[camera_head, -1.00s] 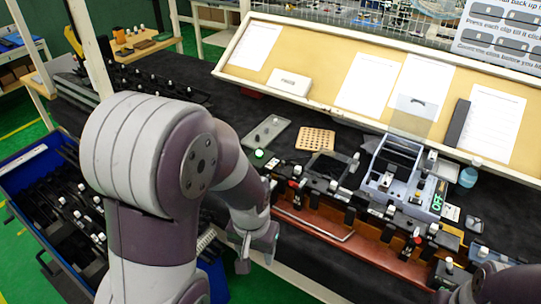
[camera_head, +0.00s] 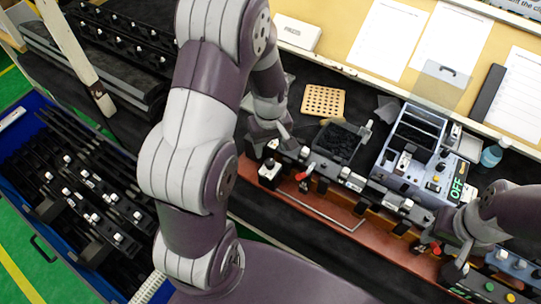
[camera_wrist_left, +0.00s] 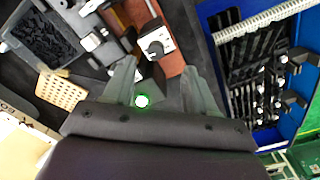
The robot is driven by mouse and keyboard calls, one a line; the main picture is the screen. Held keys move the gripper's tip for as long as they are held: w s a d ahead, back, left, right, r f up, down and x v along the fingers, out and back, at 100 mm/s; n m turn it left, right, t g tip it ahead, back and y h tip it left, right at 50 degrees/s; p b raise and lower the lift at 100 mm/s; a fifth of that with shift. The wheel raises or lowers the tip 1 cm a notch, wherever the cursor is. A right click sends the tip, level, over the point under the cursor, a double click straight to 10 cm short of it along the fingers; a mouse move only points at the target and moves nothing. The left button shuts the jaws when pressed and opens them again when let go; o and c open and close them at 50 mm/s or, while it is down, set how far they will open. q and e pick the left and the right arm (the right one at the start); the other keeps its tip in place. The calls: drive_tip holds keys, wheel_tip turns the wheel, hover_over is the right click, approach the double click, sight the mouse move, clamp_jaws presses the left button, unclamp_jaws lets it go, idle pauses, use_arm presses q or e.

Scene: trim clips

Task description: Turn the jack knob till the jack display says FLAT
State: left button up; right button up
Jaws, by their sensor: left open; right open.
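A small block with a white top and a dark knob (camera_head: 268,172) stands at the left end of the red-brown rail; it may be the jack knob. In the left wrist view the knob (camera_wrist_left: 155,48) lies just beyond my open left fingers (camera_wrist_left: 162,78), with nothing gripped. In the head view my left gripper (camera_head: 266,140) is just behind this block. My right gripper (camera_head: 452,250) is over the rail's right end, its fingertips partly hidden. A green display (camera_head: 457,189) on the grey-blue machine reads OFF. I see no display reading FLAT.
The red-brown rail (camera_head: 345,235) carries black clips and a thin metal rod. A black tray (camera_head: 340,140) and perforated tan board (camera_head: 324,100) lie behind it. A blue bin (camera_head: 40,215) of clips stands at left. A button box (camera_head: 500,270) sits at lower right.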

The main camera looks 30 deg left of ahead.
sight(270, 161)
use_arm(q)
drive_tip(key=f, duration=0.2)
drive_tip(key=w+f+p, duration=0.1)
drive_tip(key=f, duration=0.2)
drive_tip(key=w+a+f, duration=0.1)
drive_tip(key=f, duration=0.2)
drive_tip(key=shift+s+f+p, duration=0.2)
drive_tip(key=shift+s+p, duration=0.05)
drive_tip(key=shift+p, duration=0.05)
drive_tip(key=shift+s+d, duration=0.25)
drive_tip(key=shift+s, duration=0.1)
drive_tip(key=shift+w+a+f, duration=0.1)
drive_tip(key=shift+w+f, duration=0.05)
drive_tip(key=shift+w, duration=0.05)
drive_tip(key=shift+c, duration=1)
drive_tip(key=shift+w+a, duration=0.1)
drive_tip(key=shift+w, duration=0.05)
drive_tip(key=c, duration=0.9)
use_arm(e)
drive_tip(key=shift+w+a+r, duration=0.25)
drive_tip(key=shift+w+r, duration=0.15)
drive_tip(key=shift+r, duration=0.1)
drive_tip(key=shift+w+a+r, duration=0.2)
drive_tip(key=shift+w+r, duration=0.2)
drive_tip(key=shift+r, duration=0.05)
